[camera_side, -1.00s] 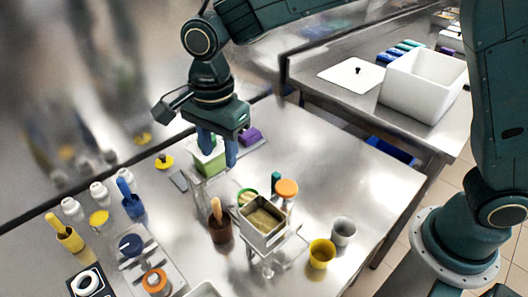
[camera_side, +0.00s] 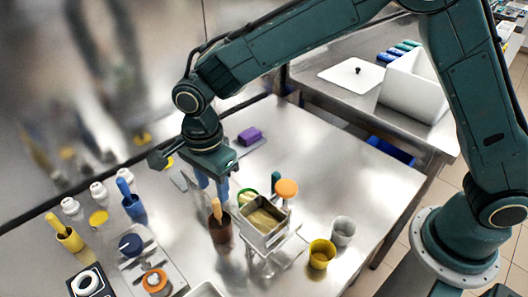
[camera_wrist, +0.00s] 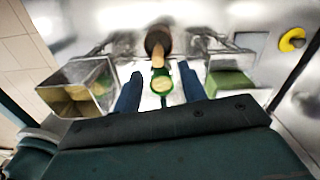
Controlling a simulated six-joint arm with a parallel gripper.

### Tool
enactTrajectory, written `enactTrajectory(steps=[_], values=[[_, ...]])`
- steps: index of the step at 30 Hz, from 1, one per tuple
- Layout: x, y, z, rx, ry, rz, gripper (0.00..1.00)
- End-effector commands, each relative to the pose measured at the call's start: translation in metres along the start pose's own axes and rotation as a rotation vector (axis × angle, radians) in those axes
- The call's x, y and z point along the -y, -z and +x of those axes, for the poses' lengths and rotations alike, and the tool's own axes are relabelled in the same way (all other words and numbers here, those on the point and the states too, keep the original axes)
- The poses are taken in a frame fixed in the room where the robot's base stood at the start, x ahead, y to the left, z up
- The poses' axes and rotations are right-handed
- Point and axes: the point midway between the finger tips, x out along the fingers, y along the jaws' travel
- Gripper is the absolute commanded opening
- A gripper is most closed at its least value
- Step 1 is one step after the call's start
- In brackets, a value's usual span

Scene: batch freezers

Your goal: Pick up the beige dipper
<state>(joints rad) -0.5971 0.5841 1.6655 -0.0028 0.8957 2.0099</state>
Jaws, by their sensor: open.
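The beige dipper (camera_side: 216,209) stands in a dark brown round holder (camera_side: 221,236), its handle sticking up. In the wrist view the beige handle (camera_wrist: 158,57) rises from the brown holder (camera_wrist: 158,38), beyond my fingertips and roughly centred between them. My gripper (camera_side: 212,190) is open, fingers pointing down, just above and behind the handle in the side view. In the wrist view my two blue fingers (camera_wrist: 160,92) are apart with nothing held. The dipper's lower end is hidden in the holder.
A metal pan (camera_side: 263,236) on a stand and an orange-topped jar (camera_side: 286,188) are to the right. A blue dipper holder (camera_side: 134,207) is left.

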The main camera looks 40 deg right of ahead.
Motion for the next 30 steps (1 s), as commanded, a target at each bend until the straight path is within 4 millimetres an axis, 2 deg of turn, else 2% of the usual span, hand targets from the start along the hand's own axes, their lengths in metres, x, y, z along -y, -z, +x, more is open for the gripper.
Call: enactTrajectory(steps=[6, 19, 30], values=[[0.000, 0.000, 0.023, -0.001, -0.001, 0.000, 0.41], [-0.001, -0.001, 0.034, 0.000, -0.001, 0.000, 0.41], [-0.003, -0.002, 0.073, -0.001, 0.000, 0.000, 0.41]])
